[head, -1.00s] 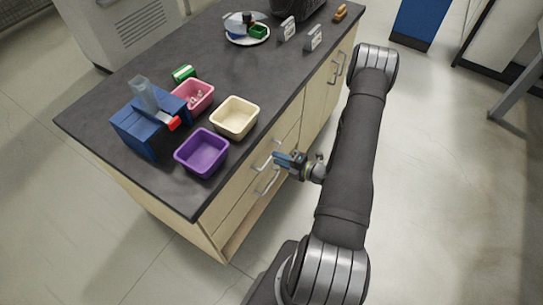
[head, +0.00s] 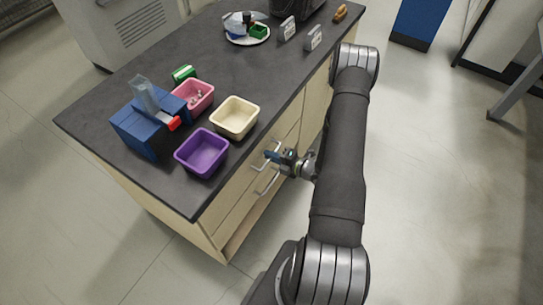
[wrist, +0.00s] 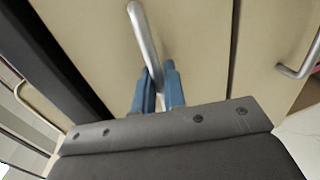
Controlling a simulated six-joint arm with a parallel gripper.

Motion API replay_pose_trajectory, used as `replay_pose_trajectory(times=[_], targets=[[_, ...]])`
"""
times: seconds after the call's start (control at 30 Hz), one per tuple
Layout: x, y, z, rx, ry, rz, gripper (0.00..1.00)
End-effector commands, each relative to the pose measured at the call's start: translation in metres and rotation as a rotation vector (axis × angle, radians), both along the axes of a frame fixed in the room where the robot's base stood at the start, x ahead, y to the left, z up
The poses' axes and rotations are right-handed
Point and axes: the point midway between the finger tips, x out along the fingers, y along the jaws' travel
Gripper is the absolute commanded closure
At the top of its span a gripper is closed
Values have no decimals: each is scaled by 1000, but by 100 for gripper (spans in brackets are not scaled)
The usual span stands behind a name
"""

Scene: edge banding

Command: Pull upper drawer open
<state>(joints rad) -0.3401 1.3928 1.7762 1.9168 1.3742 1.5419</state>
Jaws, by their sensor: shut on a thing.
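The upper drawer (wrist: 75,20) is a pale wooden front under the dark countertop. Its silver bar handle (wrist: 143,35) runs between my blue fingers in the wrist view. My gripper (head: 272,157) is at this handle in the head view, and its fingers (wrist: 159,90) are shut on the handle in the wrist view. The drawer front looks closed. The fingers cover part of the handle.
The lower drawer handle (head: 267,183) is just below my gripper, and shows at the right in the wrist view (wrist: 300,62). The countertop (head: 150,185) overhangs the drawers and holds a purple bin (head: 202,152) and a cream bin (head: 235,117). Floor is clear in front.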

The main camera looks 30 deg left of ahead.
Motion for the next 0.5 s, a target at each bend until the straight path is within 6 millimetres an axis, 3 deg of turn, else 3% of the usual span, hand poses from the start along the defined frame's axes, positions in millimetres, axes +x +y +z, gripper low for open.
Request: replay_pose_trajectory(times=[0.27, 0.5], targets=[[1, -13, 0, -1, 0, -3, 100], [1, -59, 0, 0, 3, -7, 100]])
